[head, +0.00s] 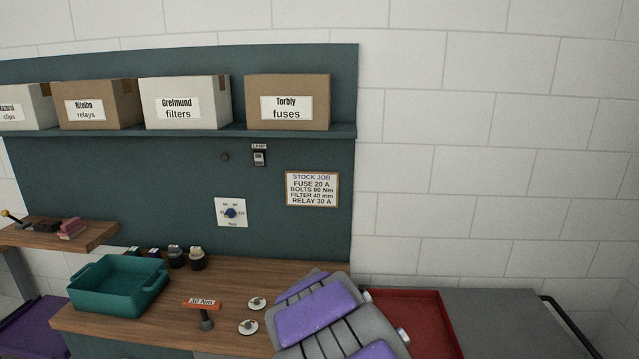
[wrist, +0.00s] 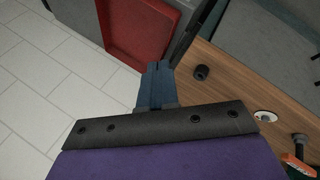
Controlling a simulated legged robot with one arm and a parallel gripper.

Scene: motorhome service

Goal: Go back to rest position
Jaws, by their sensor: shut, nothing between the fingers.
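My gripper (wrist: 155,88) shows in the wrist view with its dark blue fingers together and nothing between them. It points down over the gap between the wooden workbench (wrist: 228,84) and the red tray (wrist: 140,35), touching neither as far as I can see. In the head view my purple and grey arm rises at the bottom centre, in front of the workbench (head: 240,275); the fingers are hidden there.
A red tray (head: 425,320) and a grey cabinet (head: 500,315) are at right. Labelled boxes (head: 288,102) line the shelf. Tiled floor (wrist: 45,75) is clear.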

